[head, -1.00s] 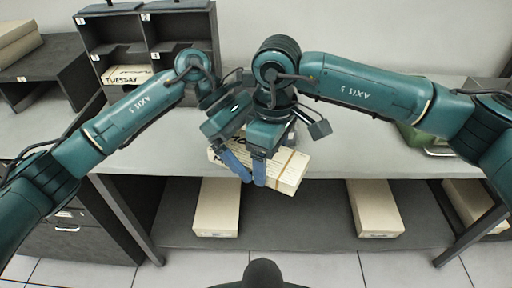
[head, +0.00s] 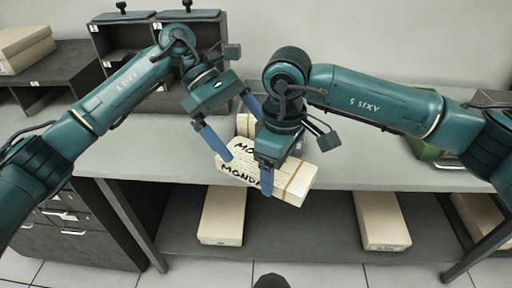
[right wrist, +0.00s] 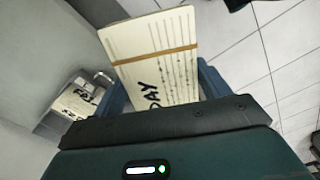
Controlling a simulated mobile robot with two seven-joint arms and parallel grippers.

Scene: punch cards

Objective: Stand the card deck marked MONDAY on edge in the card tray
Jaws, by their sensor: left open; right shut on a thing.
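The MONDAY deck (head: 292,188) is a cream card block with a tan band, held tilted above the table's front edge in the head view. My right gripper (head: 277,170) is shut on it. In the right wrist view the deck (right wrist: 150,45) sits between the fingers, with "DAY" readable. My left gripper (head: 245,140) is open, up and left of the deck; one fingertip overlaps the deck's corner in the picture, and I cannot tell whether it touches. A green object (head: 428,152), perhaps the card tray, is mostly hidden behind my right arm.
A dark pigeonhole rack (head: 112,38) stands at the back left of the grey table (head: 365,178). Boxes (head: 222,215) and (head: 382,220) lie on the lower shelf. Another lettered deck (right wrist: 75,103) shows in the right wrist view. A cream block (head: 242,124) is behind the grippers.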

